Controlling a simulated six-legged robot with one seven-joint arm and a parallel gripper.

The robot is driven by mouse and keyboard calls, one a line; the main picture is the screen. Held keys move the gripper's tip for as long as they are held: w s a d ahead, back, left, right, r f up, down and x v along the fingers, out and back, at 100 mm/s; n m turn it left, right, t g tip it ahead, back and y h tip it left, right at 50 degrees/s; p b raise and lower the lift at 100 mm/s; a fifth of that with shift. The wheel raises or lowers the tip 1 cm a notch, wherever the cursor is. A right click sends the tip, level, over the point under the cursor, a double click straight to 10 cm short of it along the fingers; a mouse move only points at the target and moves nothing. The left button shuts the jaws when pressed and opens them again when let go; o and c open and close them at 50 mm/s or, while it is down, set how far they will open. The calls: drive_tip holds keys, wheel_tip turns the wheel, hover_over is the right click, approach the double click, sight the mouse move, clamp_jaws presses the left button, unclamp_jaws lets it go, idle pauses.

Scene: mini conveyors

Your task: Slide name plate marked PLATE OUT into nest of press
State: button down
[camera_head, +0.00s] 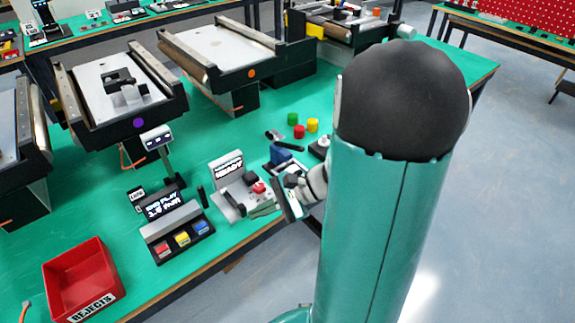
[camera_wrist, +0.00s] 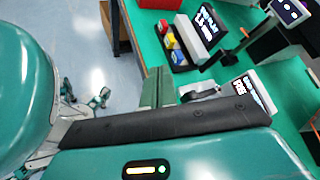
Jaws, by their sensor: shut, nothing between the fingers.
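A small grey machine (camera_head: 236,190) with a black sign panel and a red knob stands near the table's front edge; it looks like the press. Its sign panel shows at the right in the wrist view (camera_wrist: 256,92), its lettering too blurred to read surely. My gripper (camera_head: 284,198) is just right of this machine in the head view, low over the table edge, shut and empty. I cannot make out a name plate marked PLATE OUT or the nest; the gripper and arm hide part of that area.
A sloped stand (camera_head: 176,232) with red, yellow and blue blocks is left of the machine. A red REJECTS bin (camera_head: 82,275) is farther left. A blue-and-black device (camera_head: 281,156) and small coloured cylinders (camera_head: 298,132) lie behind my gripper. Conveyors (camera_head: 215,58) line the back.

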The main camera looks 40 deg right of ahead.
drive_tip(key=d+f+m+t+h, duration=0.1)
drive_tip(key=d+f+m+t, duration=0.4)
drive_tip(key=d+m+t, duration=0.4)
drive_tip(key=m+t+h, duration=0.3)
drive_tip(key=m+h, duration=0.7)
approach(299, 175)
drive_tip(key=w, duration=0.7)
drive_tip(key=shift+a, duration=0.1)
drive_tip(key=shift+w, duration=0.85)
